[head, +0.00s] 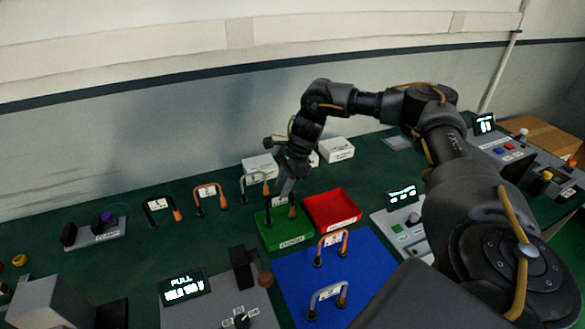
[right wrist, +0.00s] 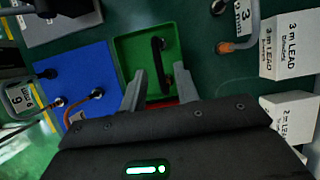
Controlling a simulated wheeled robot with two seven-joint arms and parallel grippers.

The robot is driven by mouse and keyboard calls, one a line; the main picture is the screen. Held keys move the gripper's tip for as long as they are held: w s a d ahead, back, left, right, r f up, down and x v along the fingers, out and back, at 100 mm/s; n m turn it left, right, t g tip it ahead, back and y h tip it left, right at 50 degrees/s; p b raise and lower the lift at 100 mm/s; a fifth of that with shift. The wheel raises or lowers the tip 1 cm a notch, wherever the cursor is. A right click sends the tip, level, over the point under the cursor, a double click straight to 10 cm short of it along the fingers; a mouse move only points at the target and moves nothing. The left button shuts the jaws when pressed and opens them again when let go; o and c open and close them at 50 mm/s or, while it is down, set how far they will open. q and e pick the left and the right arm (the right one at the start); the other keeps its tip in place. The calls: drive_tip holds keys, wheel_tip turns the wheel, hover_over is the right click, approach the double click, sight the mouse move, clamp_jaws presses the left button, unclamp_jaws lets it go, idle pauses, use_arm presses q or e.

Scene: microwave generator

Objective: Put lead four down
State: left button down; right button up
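A dark lead (right wrist: 158,60) is in the green tray (right wrist: 122,48), and its number cannot be read. The tray (head: 270,238) stands in the middle of the bench in the head view. My right gripper (head: 287,188) is over the tray, pointing down. In the right wrist view its fingers (right wrist: 158,90) are apart, with the lead between and just beyond their tips; no grip on it shows. My left gripper is not in view.
A red tray (head: 333,208) adjoins the green one. A blue mat (head: 295,270) in front holds an orange lead (head: 333,241) and a grey lead (head: 328,294). More leads (head: 210,195) and white boxes (head: 337,149) stand behind. A meter (head: 185,287) is front left.

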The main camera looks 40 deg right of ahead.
drive_tip(key=b+v, duration=0.1)
drive_tip(key=v, duration=0.7)
drive_tip(key=shift+r, duration=0.35)
drive_tip(key=shift+d, duration=0.1)
